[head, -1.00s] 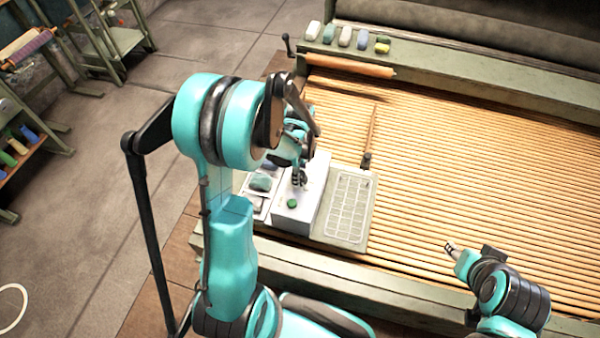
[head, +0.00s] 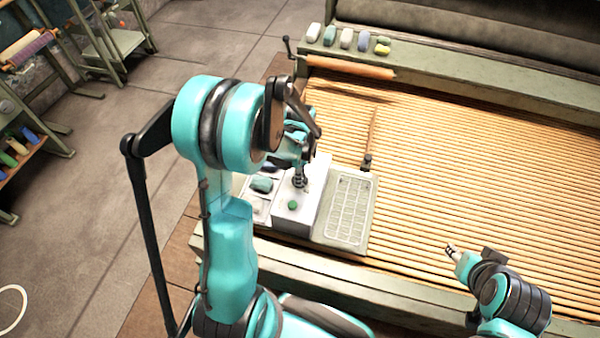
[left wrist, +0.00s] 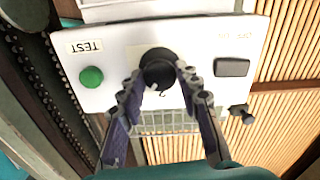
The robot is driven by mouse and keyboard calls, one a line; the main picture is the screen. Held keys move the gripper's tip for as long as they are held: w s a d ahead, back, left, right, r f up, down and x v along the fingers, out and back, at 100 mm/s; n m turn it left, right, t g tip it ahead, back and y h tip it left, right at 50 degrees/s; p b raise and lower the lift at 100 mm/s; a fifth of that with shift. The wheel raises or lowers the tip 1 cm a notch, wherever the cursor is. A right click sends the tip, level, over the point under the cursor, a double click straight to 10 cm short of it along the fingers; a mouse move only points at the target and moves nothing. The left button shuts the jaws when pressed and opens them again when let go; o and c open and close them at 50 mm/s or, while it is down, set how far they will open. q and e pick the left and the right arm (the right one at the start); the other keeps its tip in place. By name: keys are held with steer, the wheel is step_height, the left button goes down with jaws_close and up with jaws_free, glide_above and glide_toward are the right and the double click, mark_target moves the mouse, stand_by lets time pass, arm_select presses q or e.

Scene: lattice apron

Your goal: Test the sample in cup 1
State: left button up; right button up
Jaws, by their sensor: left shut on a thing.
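A white tester box (head: 317,205) stands at the front of the slatted bed. It has a green button (head: 293,205), which in the left wrist view (left wrist: 91,77) is beside the word TEST. A round black knob (left wrist: 158,68) is in the middle of the panel, with a figure 2 near its edge. A dark rectangular switch (left wrist: 231,67) is to its right. My left gripper (head: 300,182) points down at the box, its fingers shut on the knob in the left wrist view (left wrist: 157,78). My right gripper (head: 450,248) is over the slats, its opening too small to tell. No cup is clearly identifiable.
A pale gridded tray (head: 347,212) lies right of the box. A teal lump (head: 262,184) sits in a tray at its left. Several coloured blocks (head: 345,37) line the back ledge near an orange roller (head: 350,66). The slatted bed (head: 480,160) is largely clear.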

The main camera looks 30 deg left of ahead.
arm_select(q)
steer(key=n, duration=0.8)
steer(key=shift+b, duration=0.4)
steer(key=n, duration=0.4)
steer(key=shift+n, duration=2.1)
steer(key=o, duration=1.2)
steer(key=shift+c, duration=0.2)
steer(key=shift+r, duration=0.1)
step_height(320, 180, up, 12)
